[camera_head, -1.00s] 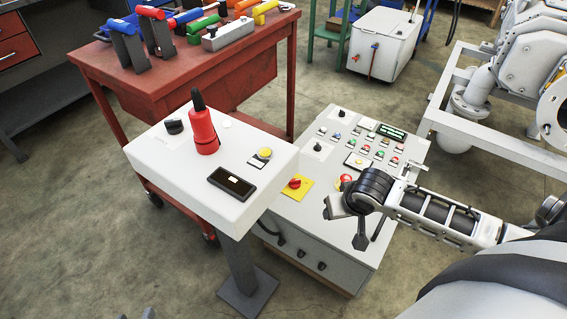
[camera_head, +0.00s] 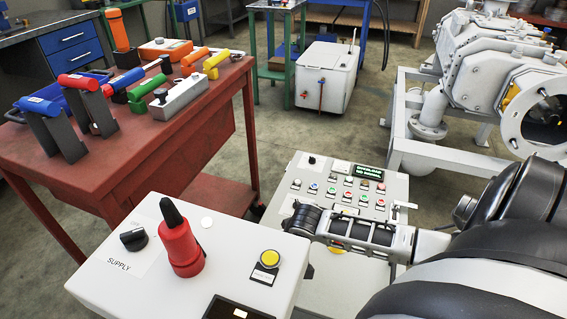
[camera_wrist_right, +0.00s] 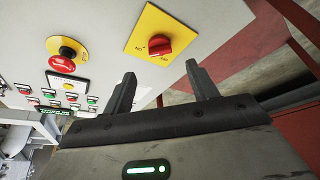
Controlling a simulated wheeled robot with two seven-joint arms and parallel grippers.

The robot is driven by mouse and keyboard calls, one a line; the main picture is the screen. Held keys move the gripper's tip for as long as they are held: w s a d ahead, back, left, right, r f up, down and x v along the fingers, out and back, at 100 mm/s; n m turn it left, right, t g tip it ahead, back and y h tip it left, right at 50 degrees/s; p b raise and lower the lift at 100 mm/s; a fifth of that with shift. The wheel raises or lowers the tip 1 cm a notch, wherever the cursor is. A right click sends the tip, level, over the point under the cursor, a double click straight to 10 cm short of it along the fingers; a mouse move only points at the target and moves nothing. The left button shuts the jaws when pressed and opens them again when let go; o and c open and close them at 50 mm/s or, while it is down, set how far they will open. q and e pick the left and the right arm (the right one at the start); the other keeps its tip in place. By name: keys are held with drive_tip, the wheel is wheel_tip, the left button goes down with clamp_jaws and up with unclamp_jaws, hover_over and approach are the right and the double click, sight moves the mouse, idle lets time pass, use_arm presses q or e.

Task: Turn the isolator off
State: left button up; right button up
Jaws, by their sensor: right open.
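A red rotary knob on a yellow square plate (camera_wrist_right: 155,43), which looks like the isolator, is on the light grey control cabinet in the right wrist view. My left gripper is out of view.
A red emergency-stop button on yellow (camera_wrist_right: 64,55) is left of the knob. A white box marked SUPPLY (camera_head: 215,250), with a black knob and red handle, stands in front. A red tool table (camera_head: 150,140) is at left, a pump frame (camera_head: 400,120) at right.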

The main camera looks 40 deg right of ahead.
drive_tip(key=b+x, duration=0.2)
drive_tip(key=x, duration=0.5)
drive_tip(key=shift+f, duration=0.1)
drive_tip(key=shift+w+f, duration=0.15)
drive_tip(key=shift+f, duration=0.05)
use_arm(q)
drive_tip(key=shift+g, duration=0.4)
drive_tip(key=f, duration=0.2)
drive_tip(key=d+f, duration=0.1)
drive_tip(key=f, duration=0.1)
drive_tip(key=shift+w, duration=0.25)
